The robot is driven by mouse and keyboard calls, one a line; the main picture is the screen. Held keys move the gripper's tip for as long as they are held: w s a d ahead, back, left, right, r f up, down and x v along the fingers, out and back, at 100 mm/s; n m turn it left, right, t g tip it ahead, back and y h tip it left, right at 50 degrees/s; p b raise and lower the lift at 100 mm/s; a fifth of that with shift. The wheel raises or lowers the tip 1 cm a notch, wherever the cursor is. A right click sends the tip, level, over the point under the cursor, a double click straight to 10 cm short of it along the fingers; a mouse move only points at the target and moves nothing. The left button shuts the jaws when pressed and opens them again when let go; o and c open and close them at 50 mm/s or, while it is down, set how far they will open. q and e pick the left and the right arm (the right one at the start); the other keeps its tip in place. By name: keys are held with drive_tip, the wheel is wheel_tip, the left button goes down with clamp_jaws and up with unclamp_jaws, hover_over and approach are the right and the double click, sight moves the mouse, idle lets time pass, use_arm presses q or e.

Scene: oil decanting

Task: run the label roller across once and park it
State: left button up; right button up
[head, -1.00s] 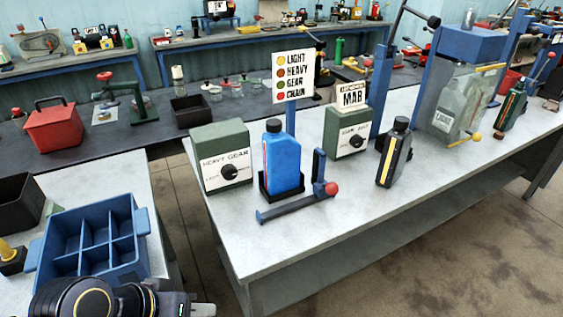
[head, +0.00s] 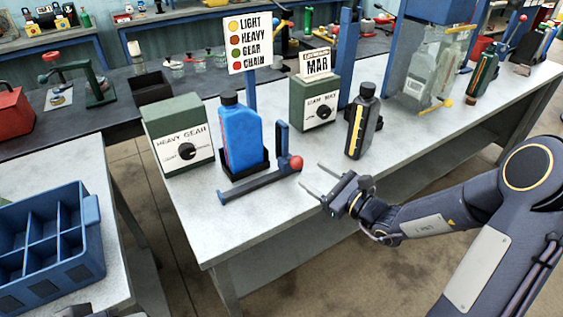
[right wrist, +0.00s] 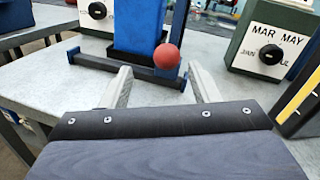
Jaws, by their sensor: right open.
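My right gripper (head: 311,178) is open and empty, just in front and to the right of the knob. In the right wrist view the red knob (right wrist: 167,57) shows beyond and between the open fingertips (right wrist: 158,78), apart from them.
A green HEAVY GEAR box (head: 180,140) stands left of the bottle, and a second green dial box (head: 314,103) behind right. A black bottle with a yellow stripe (head: 362,125) stands right of the knob. The front bench top (head: 235,228) is clear.

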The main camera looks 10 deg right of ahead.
sight(302, 166)
drive_tip(key=shift+w+d+f+m, duration=0.2)
drive_tip(key=shift+w+f+m, duration=0.2)
drive_tip(key=shift+w, duration=0.05)
drive_tip(key=shift+w+a+h, duration=0.15)
drive_tip(key=shift+w+h, duration=0.2)
drive_tip(key=shift+h, duration=0.05)
drive_tip(key=p+x, duration=0.1)
drive_tip(key=x, duration=0.6)
drive_tip(key=shift+r, duration=0.1)
drive_tip(key=shift+s, duration=0.1)
drive_tip(key=shift+c, duration=0.5)
clamp_jaws()
